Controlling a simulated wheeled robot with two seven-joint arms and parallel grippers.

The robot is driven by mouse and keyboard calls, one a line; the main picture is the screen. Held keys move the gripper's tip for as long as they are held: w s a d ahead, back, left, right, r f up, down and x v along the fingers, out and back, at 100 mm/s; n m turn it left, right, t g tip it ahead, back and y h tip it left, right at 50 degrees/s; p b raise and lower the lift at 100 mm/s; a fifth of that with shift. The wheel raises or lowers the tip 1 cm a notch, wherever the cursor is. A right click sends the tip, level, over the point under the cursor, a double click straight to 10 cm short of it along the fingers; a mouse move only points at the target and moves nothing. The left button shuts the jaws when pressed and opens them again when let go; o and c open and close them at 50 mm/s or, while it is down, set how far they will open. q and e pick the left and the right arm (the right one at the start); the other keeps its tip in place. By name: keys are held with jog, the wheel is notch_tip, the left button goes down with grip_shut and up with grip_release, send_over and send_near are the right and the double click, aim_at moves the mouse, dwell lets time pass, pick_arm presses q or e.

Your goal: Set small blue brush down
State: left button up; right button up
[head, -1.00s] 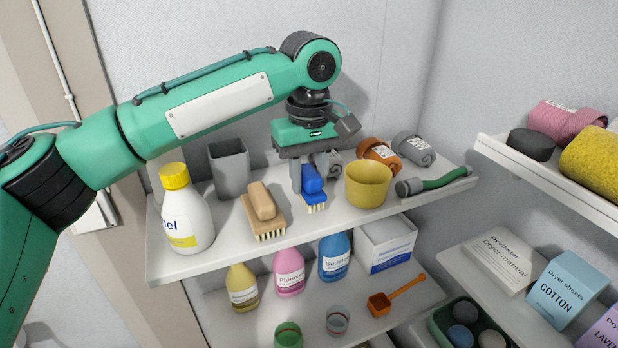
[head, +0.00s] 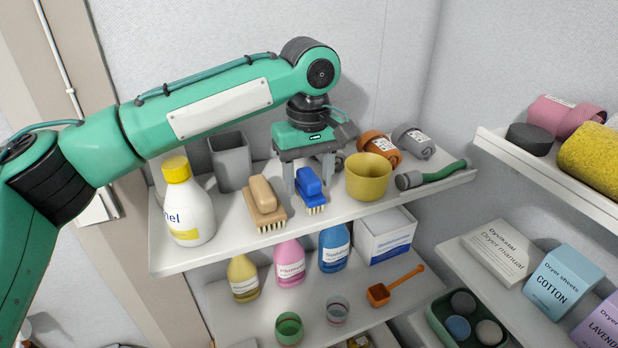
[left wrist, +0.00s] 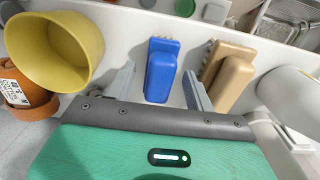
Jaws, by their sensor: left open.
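The small blue brush (head: 311,191) rests bristles down on the upper white shelf (head: 240,232), between the tan brush and the yellow cup. My left gripper (head: 309,180) is open above and around it, one finger on each side. In the left wrist view the blue brush (left wrist: 161,72) lies between the two spread fingers of the left gripper (left wrist: 158,85), with a gap visible on both sides. My right gripper is not in view.
A tan wooden brush (head: 264,203) lies left of the blue brush and a yellow cup (head: 369,177) stands right of it.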

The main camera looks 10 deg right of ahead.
aim_at(310, 175)
pick_arm(q)
notch_tip(310, 175, up, 12)
jog(key=b, duration=0.4)
jog(key=shift+b, duration=0.35)
jog(key=shift+f, duration=0.15)
